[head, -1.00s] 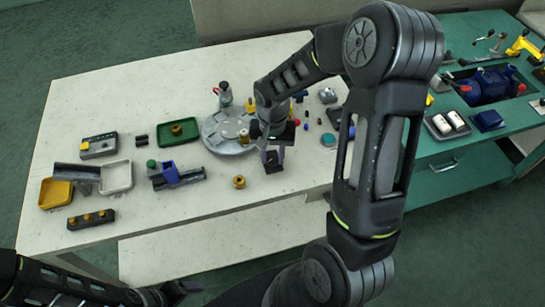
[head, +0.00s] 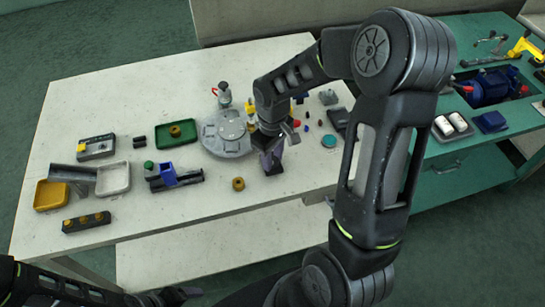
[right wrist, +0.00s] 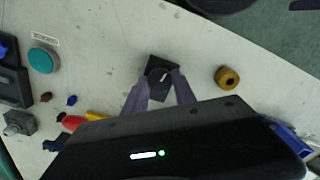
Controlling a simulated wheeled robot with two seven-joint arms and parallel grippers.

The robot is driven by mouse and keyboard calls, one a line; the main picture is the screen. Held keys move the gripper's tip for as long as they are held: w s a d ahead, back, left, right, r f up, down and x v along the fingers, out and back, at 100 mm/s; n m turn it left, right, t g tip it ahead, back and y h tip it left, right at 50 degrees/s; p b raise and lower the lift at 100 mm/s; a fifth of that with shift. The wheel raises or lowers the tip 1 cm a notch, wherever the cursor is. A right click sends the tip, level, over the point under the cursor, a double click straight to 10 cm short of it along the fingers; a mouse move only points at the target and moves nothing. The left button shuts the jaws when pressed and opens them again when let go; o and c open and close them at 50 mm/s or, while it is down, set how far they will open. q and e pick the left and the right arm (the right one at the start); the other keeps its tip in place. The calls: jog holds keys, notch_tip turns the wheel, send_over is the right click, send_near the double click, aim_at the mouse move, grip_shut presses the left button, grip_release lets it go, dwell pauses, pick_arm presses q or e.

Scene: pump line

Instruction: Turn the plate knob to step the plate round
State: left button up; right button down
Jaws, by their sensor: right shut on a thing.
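The plate knob (right wrist: 158,75) is a small dark round knob with a pale mark, on a black square base. My right gripper (right wrist: 160,82) has its two fingers on either side of it and is shut on it.
A brass ring (head: 238,184) lies near the knob, left in the head view. A blue and grey fixture (head: 174,177) and a green tray (head: 176,133) stand further left. A teal button (head: 329,140) and small parts are to the right. The table front is clear.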

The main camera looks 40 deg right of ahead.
jog(key=shift+n, duration=1.1)
jog(key=c, duration=1)
grip_release()
jog(key=shift+c, duration=0.2)
notch_tip(320, 180, up, 8)
jog(key=shift+f+b, duration=0.1)
jog(key=shift+b, duration=0.3)
